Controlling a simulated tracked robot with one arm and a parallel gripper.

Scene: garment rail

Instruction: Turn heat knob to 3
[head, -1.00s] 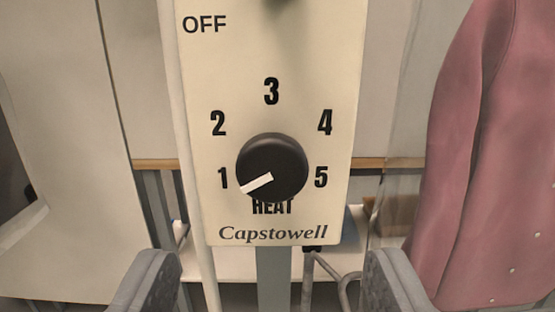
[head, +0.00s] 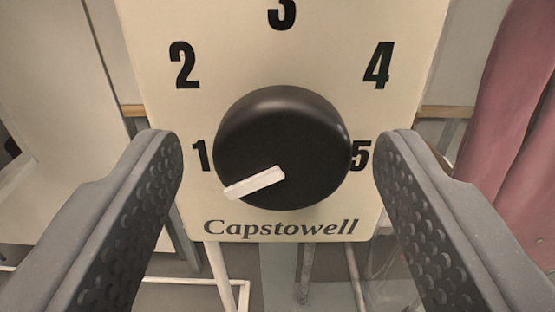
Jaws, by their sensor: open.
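The black round heat knob (head: 285,135) sits on a cream control panel (head: 230,60) marked 1 to 5 in an arc. Its white pointer (head: 254,183) points to the lower left, just below the 1. The 3 (head: 282,12) is at the top, partly cut off by the picture's edge. My gripper (head: 279,150) is open, with one grey finger on each side of the knob. The fingers look apart from the knob, with gaps on both sides. The HEAT label is hidden behind the knob.
A pink garment (head: 515,130) hangs at the right. A pale board (head: 60,120) stands at the left. Pale metal tubes (head: 222,275) show below the panel. The "Capstowell" lettering is on the panel's lower part.

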